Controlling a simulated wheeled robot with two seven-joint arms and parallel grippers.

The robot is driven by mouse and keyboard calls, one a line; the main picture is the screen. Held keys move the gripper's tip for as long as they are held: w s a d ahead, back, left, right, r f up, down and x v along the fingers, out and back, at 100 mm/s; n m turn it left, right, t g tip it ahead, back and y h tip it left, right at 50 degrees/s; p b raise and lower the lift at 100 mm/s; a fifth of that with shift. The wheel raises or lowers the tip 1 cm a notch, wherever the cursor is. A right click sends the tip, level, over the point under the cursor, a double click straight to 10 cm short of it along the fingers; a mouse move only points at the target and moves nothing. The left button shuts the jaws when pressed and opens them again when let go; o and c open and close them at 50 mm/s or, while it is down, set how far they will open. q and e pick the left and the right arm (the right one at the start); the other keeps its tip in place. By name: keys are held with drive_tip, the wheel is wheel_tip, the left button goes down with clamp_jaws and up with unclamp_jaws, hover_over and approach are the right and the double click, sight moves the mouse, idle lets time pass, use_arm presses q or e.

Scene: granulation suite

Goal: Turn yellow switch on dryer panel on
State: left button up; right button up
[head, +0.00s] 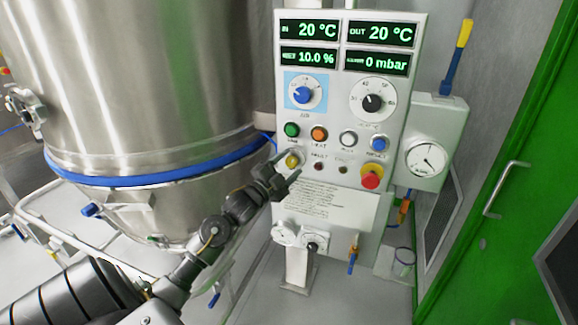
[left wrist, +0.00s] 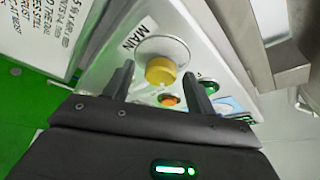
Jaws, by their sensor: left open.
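The dryer panel (head: 331,120) is a pale upright control box in the middle of the head view. The yellow switch (head: 292,160) is at its lower left, under the green button. In the left wrist view the yellow switch (left wrist: 161,70) is a round knob on a pale disc beside the word MAIN. My left gripper (head: 284,171) is open in front of the panel, close to the switch. In the left wrist view its fingers appear on either side of the knob; contact cannot be made out. My right gripper does not show.
Green (head: 292,129), orange (head: 319,133), white and blue buttons sit in a row above. A red emergency stop (head: 371,176) is right of the switch. A large steel vessel (head: 150,80) stands left, a green door (head: 520,150) right.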

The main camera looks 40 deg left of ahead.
use_arm(q)
drive_tip(key=b+v, duration=0.2)
drive_tip(key=v, duration=0.8)
drive_tip(key=shift+s+b, duration=0.25)
drive_tip(key=shift+b, duration=0.15)
